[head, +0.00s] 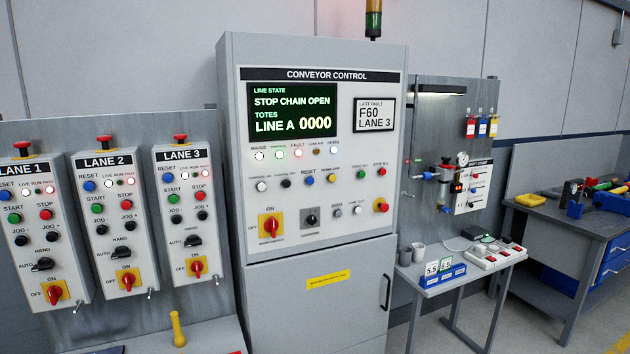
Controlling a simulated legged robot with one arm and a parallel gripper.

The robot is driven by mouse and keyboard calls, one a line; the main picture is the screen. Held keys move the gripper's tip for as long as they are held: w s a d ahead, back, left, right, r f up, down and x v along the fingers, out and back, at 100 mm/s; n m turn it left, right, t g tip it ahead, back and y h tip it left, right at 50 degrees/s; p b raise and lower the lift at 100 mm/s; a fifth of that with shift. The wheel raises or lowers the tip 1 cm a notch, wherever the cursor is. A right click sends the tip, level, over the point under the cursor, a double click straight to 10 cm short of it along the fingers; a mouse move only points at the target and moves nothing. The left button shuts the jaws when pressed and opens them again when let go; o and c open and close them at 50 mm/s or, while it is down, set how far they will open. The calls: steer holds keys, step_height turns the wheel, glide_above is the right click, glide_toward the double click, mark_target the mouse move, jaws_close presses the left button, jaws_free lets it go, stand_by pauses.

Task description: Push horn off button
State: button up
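The conveyor control cabinet (315,120) stands upright in the middle of the head view. Its button row runs below the lamps: white, black, blue, yellow, green and red. The yellow button (331,179) sits between the blue button (309,180) and the green button (361,175). The small label above it looks like "HORN OFF" but is too small to read surely. A lamp (333,150) above it, at the right end of the lamp row, is lit bluish white. My gripper is not in view, and nothing covers the button.
Three lane boxes (117,215) with red mushroom buttons stand at left. Below the row are a red-yellow rotary switch (270,225), a black selector (310,218) and a red emergency stop (381,205). A small bench (460,272) stands at right. The cabinet front is unobstructed.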

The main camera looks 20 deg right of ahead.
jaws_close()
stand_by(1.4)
